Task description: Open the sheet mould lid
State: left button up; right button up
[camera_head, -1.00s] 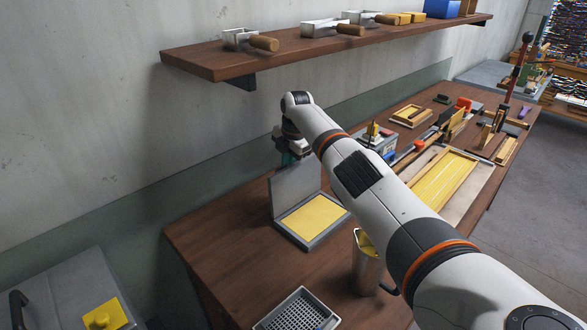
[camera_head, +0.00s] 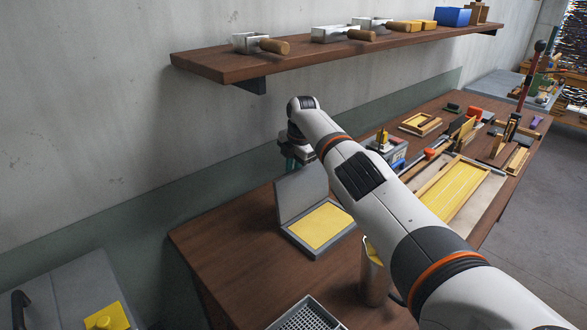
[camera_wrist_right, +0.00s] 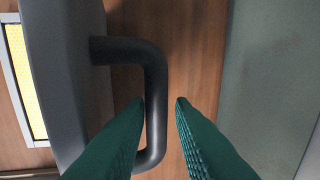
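The sheet mould stands at the near left of the bench. Its grey base (camera_head: 316,254) holds a yellow sheet (camera_head: 320,225). Its grey lid (camera_head: 302,190) stands raised, roughly upright, along the base's back left edge. The lid also shows at the left in the right wrist view (camera_wrist_right: 65,70), with a dark bar handle (camera_wrist_right: 154,85) on its outer face. My right gripper (camera_wrist_right: 162,101) has its teal fingers apart, with the handle's bar showing in the gap, nearer the left finger. Contact cannot be told. In the head view the fingertips are hidden behind the lid. My left gripper is out of view.
A wooden shelf (camera_head: 215,65) with tools hangs above on the wall. Frames and tools crowd the bench's far right. Bare bench (camera_head: 225,240) lies left of the mould.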

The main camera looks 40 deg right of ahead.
notch_tip(320, 180, up, 7)
jog(key=s, duration=0.1)
jog(key=shift+s+r, duration=0.2)
jog(key=shift+d, duration=0.1)
dwell(0.6)
